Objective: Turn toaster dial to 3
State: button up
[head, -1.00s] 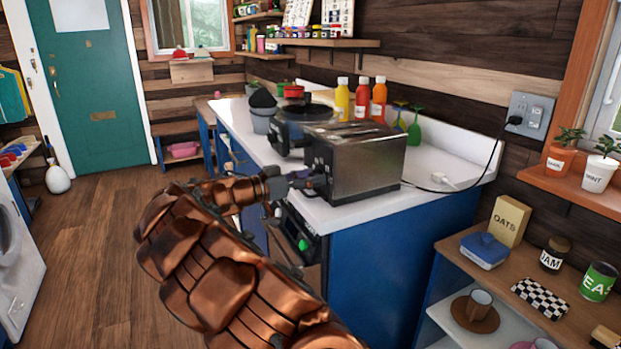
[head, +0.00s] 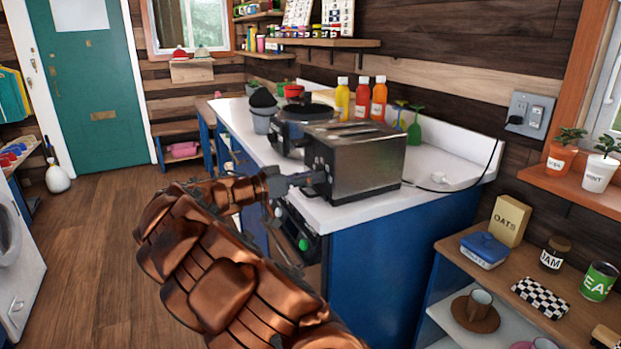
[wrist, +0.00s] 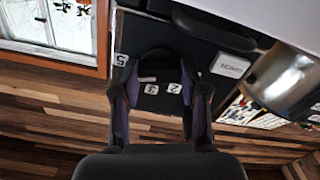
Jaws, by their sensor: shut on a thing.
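The toaster (head: 368,165) is a brushed metal box with a dark front end, standing at the near end of the white counter. My gripper (head: 318,179) reaches its dark control face from the left. In the wrist view, the black dial (wrist: 153,72) sits between the two fingers of my gripper (wrist: 160,82), which are shut on it. Small white number tags show around the dial, including a 5 (wrist: 121,60) on the left and others just below the dial. My fingers partly cover the face, and I cannot tell the dial's setting.
A dark round cooker (head: 290,128) and sauce bottles (head: 361,97) stand behind the toaster. Its cord runs right to a wall outlet (head: 530,113). A low shelf with an oats box (head: 509,220) is at the right.

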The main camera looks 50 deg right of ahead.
jog(key=n, duration=0.3)
jog(key=n+p, duration=0.2)
jog(key=n, duration=0.2)
jog(key=n+p, duration=0.2)
jog(key=n, duration=0.2)
jog(key=shift+w+r+p, duration=0.1)
jog(key=shift+p, duration=0.2)
jog(key=shift+n+p, duration=0.85)
jog(key=shift+n, duration=0.65)
jog(key=shift+f, duration=0.2)
jog(key=o, duration=1.1)
jog(key=shift+o, duration=0.2)
jog(key=v, duration=1.2)
